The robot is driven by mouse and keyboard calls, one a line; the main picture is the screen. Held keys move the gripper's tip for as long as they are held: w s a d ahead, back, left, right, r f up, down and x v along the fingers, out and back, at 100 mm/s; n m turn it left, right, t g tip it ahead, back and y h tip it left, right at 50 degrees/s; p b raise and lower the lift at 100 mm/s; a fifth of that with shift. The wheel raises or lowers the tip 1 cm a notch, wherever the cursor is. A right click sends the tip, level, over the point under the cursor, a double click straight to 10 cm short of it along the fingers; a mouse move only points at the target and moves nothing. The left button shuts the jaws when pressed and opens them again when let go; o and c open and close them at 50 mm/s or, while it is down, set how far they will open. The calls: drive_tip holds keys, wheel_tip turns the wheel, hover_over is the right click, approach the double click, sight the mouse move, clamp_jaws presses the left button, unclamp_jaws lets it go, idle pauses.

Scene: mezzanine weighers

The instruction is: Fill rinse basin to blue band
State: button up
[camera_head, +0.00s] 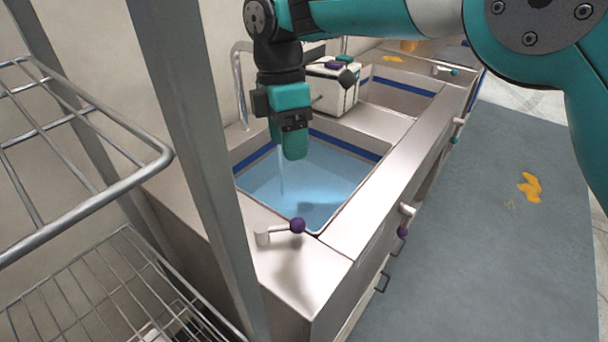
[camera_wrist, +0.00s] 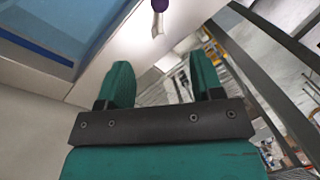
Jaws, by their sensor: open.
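The near rinse basin (camera_head: 366,177) holds pale blue water (camera_head: 318,182). Its blue band (camera_head: 345,143) shows along the walls above the water; the exact gap is hard to judge. A thin stream falls into the water beneath the tall tap (camera_head: 239,85). A lever with a purple knob (camera_head: 297,226) sits on the basin's near ledge; the knob also shows at the top of the wrist view (camera_wrist: 160,5). My gripper (camera_head: 293,152) hangs over the basin, apart from the lever, partly hiding the back wall and band. In the wrist view its fingers (camera_wrist: 162,85) are spread and empty.
A white box (camera_head: 336,90) with dark fittings stands on the divider behind my gripper. A second basin (camera_head: 398,97) lies beyond. A grey post (camera_head: 190,130) and wire racks (camera_head: 85,125) crowd the left. The grey floor (camera_head: 470,240) at right is open, with a yellow mark (camera_head: 531,187).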

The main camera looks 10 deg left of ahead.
sight(297, 219)
drive_tip(key=s+f+p, duration=0.1)
drive_tip(key=f+p, duration=0.1)
drive_tip(key=f, duration=0.3)
drive_tip(key=s+d+f+p, duration=0.1)
drive_tip(key=f+p, duration=0.1)
drive_tip(key=f, duration=0.4)
drive_tip(key=s+f+p, duration=0.1)
drive_tip(key=f+p, duration=0.1)
drive_tip(key=f, duration=0.4)
drive_tip(key=shift+d+p, duration=0.35)
drive_tip(key=shift+p, duration=0.05)
clamp_jaws()
drive_tip(key=shift+w+d, duration=0.1)
